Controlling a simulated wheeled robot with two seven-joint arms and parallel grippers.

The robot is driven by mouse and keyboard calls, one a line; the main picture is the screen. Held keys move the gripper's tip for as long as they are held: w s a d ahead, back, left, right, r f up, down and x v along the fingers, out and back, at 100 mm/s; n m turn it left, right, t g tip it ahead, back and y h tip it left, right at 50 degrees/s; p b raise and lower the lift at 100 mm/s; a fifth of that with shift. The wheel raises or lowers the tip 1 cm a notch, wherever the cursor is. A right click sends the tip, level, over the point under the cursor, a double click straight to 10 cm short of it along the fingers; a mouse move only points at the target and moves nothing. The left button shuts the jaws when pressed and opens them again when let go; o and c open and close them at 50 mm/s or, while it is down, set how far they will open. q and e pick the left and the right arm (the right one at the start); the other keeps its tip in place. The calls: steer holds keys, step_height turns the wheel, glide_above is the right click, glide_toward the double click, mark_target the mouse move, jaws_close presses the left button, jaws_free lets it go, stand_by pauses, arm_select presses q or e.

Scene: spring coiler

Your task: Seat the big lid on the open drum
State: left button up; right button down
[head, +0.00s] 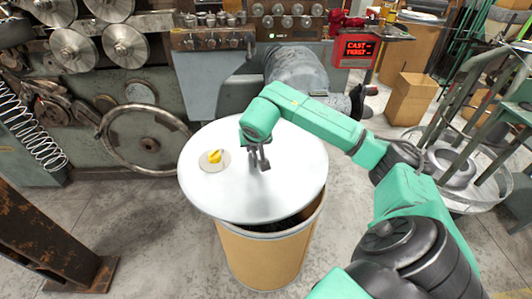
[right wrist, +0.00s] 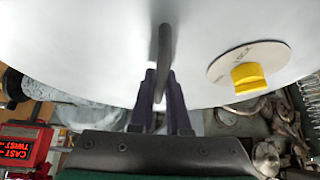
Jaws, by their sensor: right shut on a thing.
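The big lid (head: 225,195) is a round white disc with a yellow knob (head: 215,156) on a small plate off to its left. My right gripper (head: 260,160) is shut on the lid's dark upright handle near its middle. In the right wrist view the fingers (right wrist: 160,95) close around the handle bar (right wrist: 164,50). The tan drum (head: 265,255) stands under the lid. Part of its dark opening shows at the lower right, where the lid is apart from the rim. My left gripper is out of view.
A grey machine with a large handwheel (head: 146,138) and gears stands behind and left. A red sign (head: 361,48) and cardboard box (head: 410,98) are at the back right. A rusty beam (head: 40,240) is at the lower left. Bare floor lies around the drum.

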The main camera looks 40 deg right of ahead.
mark_target(266, 147)
steer(key=shift+m+g+h, duration=0.3)
steer(key=shift+m, duration=0.5)
steer(key=d+f, duration=0.1)
steer(key=d+f+b, duration=0.1)
steer(key=d, duration=0.1)
steer(key=d+f, duration=0.1)
steer(key=d, duration=0.1)
steer(key=shift+w+d, duration=0.25)
steer(key=shift+w, duration=0.1)
steer(key=shift+d+f, duration=0.15)
steer(key=shift+f+b, duration=0.2)
steer(key=shift+b, duration=0.25)
arm_select(q)
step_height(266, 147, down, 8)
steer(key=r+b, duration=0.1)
steer(key=b, duration=0.4)
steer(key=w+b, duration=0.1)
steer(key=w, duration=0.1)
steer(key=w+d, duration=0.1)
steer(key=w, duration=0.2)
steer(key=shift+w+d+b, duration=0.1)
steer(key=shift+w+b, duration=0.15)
steer(key=shift+b, duration=0.1)
arm_select(e)
step_height(266, 147, down, 9)
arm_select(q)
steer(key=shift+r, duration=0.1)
arm_select(e)
steer(key=shift+r, duration=0.25)
